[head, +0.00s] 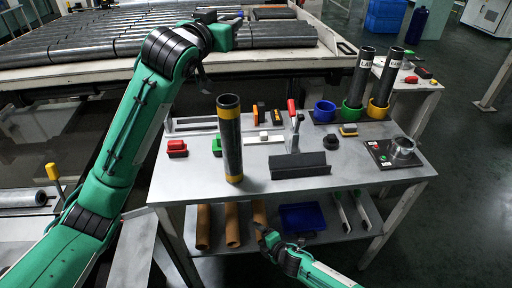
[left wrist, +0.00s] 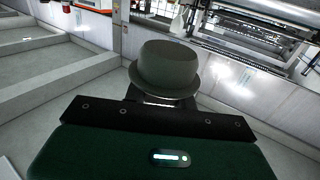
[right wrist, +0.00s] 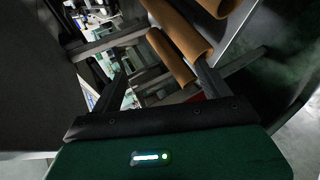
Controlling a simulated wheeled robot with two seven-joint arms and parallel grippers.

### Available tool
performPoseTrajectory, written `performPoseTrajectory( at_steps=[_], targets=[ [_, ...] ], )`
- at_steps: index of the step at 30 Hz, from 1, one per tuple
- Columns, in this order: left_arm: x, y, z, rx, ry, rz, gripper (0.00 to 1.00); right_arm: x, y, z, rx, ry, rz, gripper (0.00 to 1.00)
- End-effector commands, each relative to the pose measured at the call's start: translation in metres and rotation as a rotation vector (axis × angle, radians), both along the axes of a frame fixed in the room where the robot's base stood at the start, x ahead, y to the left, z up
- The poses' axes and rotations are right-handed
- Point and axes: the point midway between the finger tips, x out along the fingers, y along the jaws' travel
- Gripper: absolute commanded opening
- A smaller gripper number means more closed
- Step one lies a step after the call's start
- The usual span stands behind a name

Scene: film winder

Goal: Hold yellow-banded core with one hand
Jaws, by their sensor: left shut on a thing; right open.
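Brown tubes (head: 203,228) and a blue tray (head: 302,217) lie on the lower shelf. A dark angled block (head: 300,165) and a red-handled clamp (head: 294,118) are right of the core. Two dark tubes (head: 360,75) stand in coloured rings at the back right.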

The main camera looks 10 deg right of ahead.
Motion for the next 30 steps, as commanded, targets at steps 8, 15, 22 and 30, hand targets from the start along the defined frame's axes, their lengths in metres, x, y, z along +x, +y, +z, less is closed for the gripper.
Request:
performPoseTrajectory(
  at_steps=[8, 15, 22, 30],
  targets=[
    [0.000, 0.000, 0.000, 0.000, 0.000, 0.000, 0.05, 0.018, 0.084, 0.131, -0.284, -0.493, 0.474, 0.79],
    [0.000, 0.000, 0.000, 0.000, 0.000, 0.000, 0.05, -0.018, 0.138, 0.194, -0.440, -0.834, 0.841, 0.79],
    [0.000, 0.000, 0.000, 0.000, 0.000, 0.000, 0.05, -0.053, 0.169, 0.229, -0.450, -1.016, 1.131, 0.79],
    [0.000, 0.000, 0.000, 0.000, 0.000, 0.000, 0.05, -0.034, 0.146, 0.288, -0.566, -1.208, 0.933, 0.79]
  ],
)
